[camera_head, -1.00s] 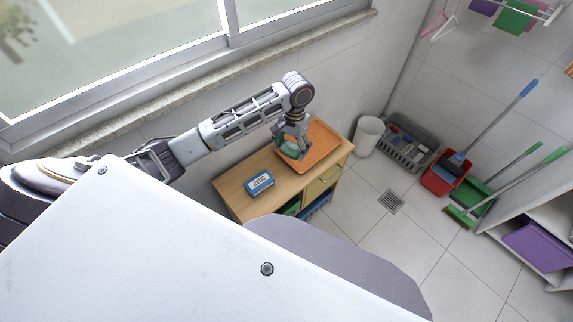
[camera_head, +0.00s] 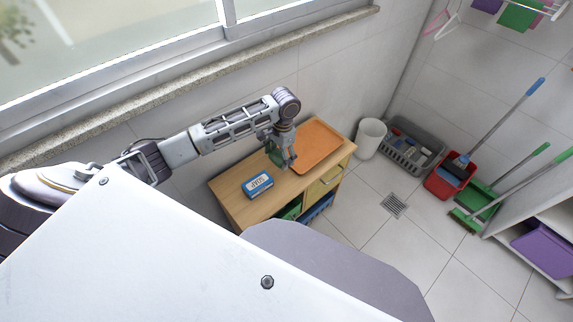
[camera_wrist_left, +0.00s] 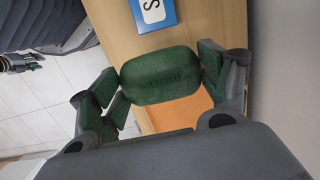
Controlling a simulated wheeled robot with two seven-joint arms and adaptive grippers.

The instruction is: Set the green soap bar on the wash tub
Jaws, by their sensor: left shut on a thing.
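The green soap bar (camera_wrist_left: 160,76) is a rounded block with embossed letters, clamped between the fingertips of my left gripper (camera_head: 284,158) in the left wrist view. In the head view the soap bar (camera_head: 273,151) is partly hidden by the fingers. The gripper hangs over the wooden cabinet top, beside the left edge of the orange tray (camera_head: 316,146) and right of a blue box. I cannot tell how far the soap is above the wood. I cannot make out a wash tub in either view.
The blue-and-white box (camera_head: 258,184) lies on the wooden cabinet (camera_head: 232,192). The wall and window ledge (camera_head: 300,37) run behind my arm. A white bin (camera_head: 370,138), grey basket (camera_head: 412,152) and red bucket (camera_head: 447,181) stand on the floor. The orange tray is empty.

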